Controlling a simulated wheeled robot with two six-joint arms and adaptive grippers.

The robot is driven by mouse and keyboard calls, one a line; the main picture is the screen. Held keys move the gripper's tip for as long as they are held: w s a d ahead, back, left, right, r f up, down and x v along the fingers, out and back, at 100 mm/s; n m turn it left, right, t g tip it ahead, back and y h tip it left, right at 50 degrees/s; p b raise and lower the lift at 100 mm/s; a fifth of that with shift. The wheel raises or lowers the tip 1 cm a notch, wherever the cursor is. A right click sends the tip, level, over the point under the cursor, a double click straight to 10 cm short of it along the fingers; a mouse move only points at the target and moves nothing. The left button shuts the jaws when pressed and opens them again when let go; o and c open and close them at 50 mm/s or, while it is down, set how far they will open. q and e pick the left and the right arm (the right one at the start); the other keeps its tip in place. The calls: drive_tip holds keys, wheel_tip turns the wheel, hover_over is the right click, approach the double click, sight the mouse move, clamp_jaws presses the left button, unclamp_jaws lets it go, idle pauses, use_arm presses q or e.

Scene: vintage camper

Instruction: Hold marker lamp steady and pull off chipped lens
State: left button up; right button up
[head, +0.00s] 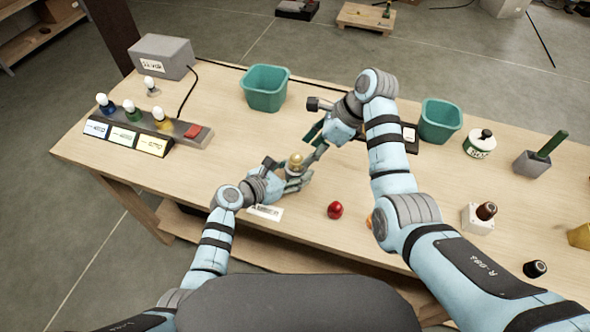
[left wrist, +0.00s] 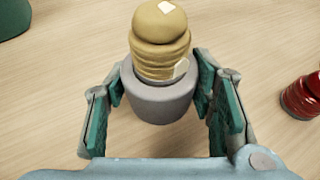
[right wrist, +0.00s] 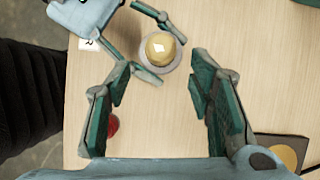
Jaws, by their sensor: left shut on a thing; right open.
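The marker lamp has a grey round base (left wrist: 160,95) and a ribbed amber lens (left wrist: 160,38) with pale chipped patches. It stands upright on the table; the lens also shows in the head view (head: 295,161) and from above in the right wrist view (right wrist: 160,48). My left gripper (head: 298,180) is shut on the grey base, one finger on each side in the left wrist view (left wrist: 162,100). My right gripper (head: 312,143) is open and empty, above and to the right of the lamp. Its spread fingers (right wrist: 160,85) point toward the lens in the right wrist view.
A red lens (head: 335,210) lies right of the lamp. Two teal bins (head: 265,98) (head: 440,131) stand farther back. A white label (head: 266,212) lies near the front edge.

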sight(302, 157)
drive_tip(key=x, duration=0.5)
drive_tip(key=shift+a+f, duration=0.1)
drive_tip(key=shift+f, duration=0.05)
clamp_jaws()
idle(0.4)
drive_tip(key=shift+r, duration=1.55)
drive_tip(key=shift+r, duration=0.1)
drive_tip(key=shift+r, duration=1.9)
use_arm(q)
drive_tip(key=o, duration=1.4)
drive_tip(key=shift+o, duration=0.2)
